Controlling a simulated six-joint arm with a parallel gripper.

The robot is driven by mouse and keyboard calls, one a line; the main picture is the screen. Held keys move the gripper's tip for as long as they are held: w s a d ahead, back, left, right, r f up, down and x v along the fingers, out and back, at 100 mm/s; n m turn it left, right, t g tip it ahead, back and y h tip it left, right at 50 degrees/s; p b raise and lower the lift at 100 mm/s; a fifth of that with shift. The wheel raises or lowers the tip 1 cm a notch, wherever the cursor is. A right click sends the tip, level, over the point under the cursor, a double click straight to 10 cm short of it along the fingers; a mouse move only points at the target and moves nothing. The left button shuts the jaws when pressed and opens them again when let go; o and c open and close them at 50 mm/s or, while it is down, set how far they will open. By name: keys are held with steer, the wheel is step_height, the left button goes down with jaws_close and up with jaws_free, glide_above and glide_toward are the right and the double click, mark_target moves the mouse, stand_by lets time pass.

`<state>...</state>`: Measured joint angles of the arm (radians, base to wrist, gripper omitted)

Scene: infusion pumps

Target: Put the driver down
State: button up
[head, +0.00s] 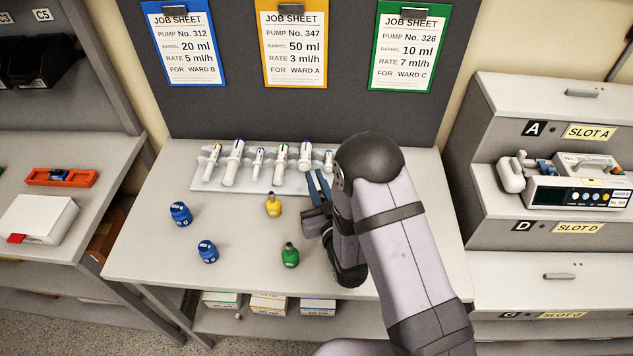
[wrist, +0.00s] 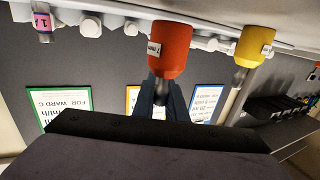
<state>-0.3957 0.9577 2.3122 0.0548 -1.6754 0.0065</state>
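My gripper (head: 318,174) is low over the middle table, just in front of the syringe rack. Its two blue fingers show apart, with nothing seen held at their tips in the head view.
Several syringes lie in a pale rack (head: 203,184). A pump (head: 580,192) sits on the right shelf. The table's front left is clear.

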mark_target(321, 196)
steer(key=o, duration=0.4)
steer(key=shift+s+d+f, duration=0.1)
steer(key=shift+s+f, duration=0.15)
steer(key=shift+f, duration=0.7)
steer(key=shift+w+r+g+p, duration=0.3)
steer(key=shift+r+p, duration=0.25)
steer(key=shift+p, duration=0.3)
steer(key=b+v, duration=0.2)
steer(key=v, duration=0.3)
steer(key=shift+s+r, duration=0.1)
steer(key=shift+s, duration=0.1)
steer(key=shift+p+v, duration=0.55)
steer(key=shift+v, duration=0.4)
steer(key=shift+r, duration=0.15)
